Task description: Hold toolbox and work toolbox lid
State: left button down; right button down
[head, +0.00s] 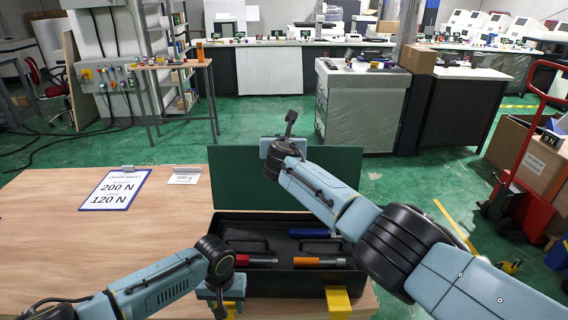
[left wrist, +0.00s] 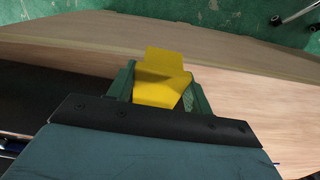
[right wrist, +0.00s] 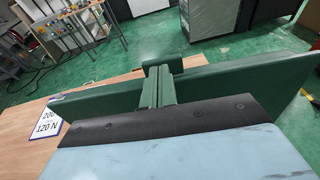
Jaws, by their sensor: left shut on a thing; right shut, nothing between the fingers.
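The black toolbox (head: 288,284) stands at the front of the wooden table with its green lid (head: 234,176) raised upright at the back. Its front has two yellow latches, one at the right (head: 338,301) and one at the left (left wrist: 166,72). My left gripper (head: 222,302) is shut on the left latch, its green fingers on either side of it in the left wrist view. My right gripper (right wrist: 160,88) is shut and empty at the top edge of the lid, which also shows in the right wrist view (right wrist: 250,75). My right arm hides part of the lid and box.
Inside the box lie a red-handled tool (head: 256,261), an orange-handled tool (head: 318,262) and a blue one (head: 309,232). A sheet reading 200 N and 120 N (head: 116,188) and a small card (head: 185,175) are on the table, whose left part is otherwise clear.

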jog(key=shift+w+d, duration=0.1)
jog(key=shift+w, duration=0.3)
dwell(0.5)
jog(key=r+v, duration=0.2)
jog(key=v, duration=1.1)
jog(key=shift+r, duration=0.2)
dwell(0.4)
pick_arm(q)
jog(key=c, duration=0.5)
grip_release()
